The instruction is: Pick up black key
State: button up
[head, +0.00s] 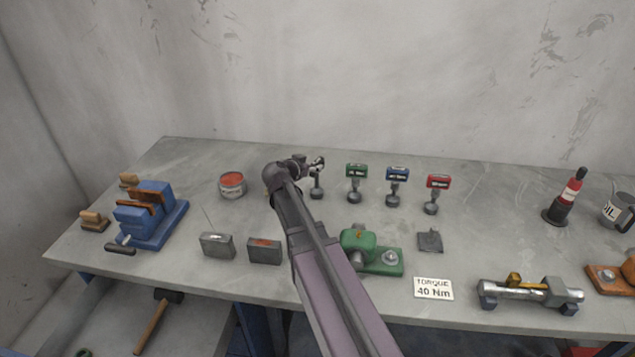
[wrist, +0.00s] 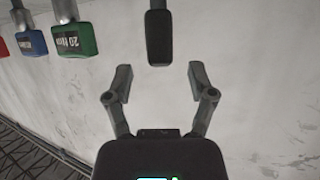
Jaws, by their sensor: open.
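The black key's dark block-shaped handle (wrist: 158,38) shows at the top middle of the wrist view, in front of the gap between my fingertips. My gripper (wrist: 160,74) is open, with one finger to each side and nothing seen clamped between them. In the head view my gripper (head: 315,163) is at the left end of the row of upright keys. There it covers most of the black key's handle, and a dark stem and round foot (head: 317,192) show below it.
Green (head: 357,171), blue (head: 397,174) and red (head: 438,182) keys stand to the right in the same row. A red-topped tin (head: 232,185) and a blue vise (head: 150,215) are to the left. A green clamp-like fixture (head: 385,262) is in front. The wall is behind.

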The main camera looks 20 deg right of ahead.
aim_at(314, 164)
jog(key=shift+b+x, duration=0.75)
jog(key=shift+x, duration=1.5)
grip_shut()
